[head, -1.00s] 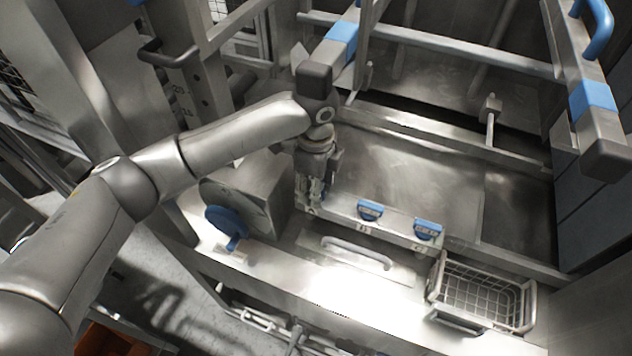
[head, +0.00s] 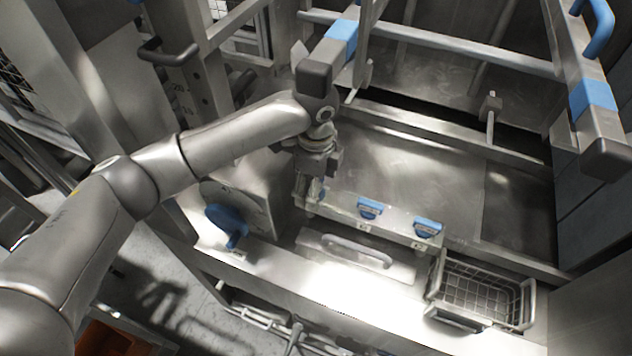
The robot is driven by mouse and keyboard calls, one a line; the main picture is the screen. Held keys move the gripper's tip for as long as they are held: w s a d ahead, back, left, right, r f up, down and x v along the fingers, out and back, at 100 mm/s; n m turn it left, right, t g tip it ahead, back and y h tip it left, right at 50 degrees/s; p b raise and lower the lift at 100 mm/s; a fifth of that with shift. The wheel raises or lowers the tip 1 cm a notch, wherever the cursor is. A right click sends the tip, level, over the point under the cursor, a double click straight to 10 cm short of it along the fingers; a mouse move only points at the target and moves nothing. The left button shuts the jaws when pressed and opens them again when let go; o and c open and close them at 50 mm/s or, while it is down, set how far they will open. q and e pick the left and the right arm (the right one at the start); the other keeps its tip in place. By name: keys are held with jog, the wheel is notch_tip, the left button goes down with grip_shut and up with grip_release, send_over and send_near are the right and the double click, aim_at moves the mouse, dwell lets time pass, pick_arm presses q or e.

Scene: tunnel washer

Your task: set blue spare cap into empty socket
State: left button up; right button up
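Two blue caps, a left one (head: 369,208) and a right one (head: 428,228), sit in a row on a narrow metal rail (head: 398,224). My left gripper (head: 309,205) points down at the left end of this rail, to the left of both caps. A small bluish patch (head: 319,187) shows at its fingers; I cannot tell whether it is a held cap. The fingers are small and partly merge with the metal behind, so their opening is unclear. Any socket under the gripper is hidden. My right gripper is not in view.
A blue handle (head: 227,225) stands left of the gripper by a metal housing. A lid with a bar handle (head: 345,248) lies in front of the rail. A wire basket (head: 480,292) hangs at the right. Metal frame bars (head: 440,45) cross behind.

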pick_arm(q)
jog(key=shift+r, duration=0.3)
notch_tip(320, 180, up, 7)
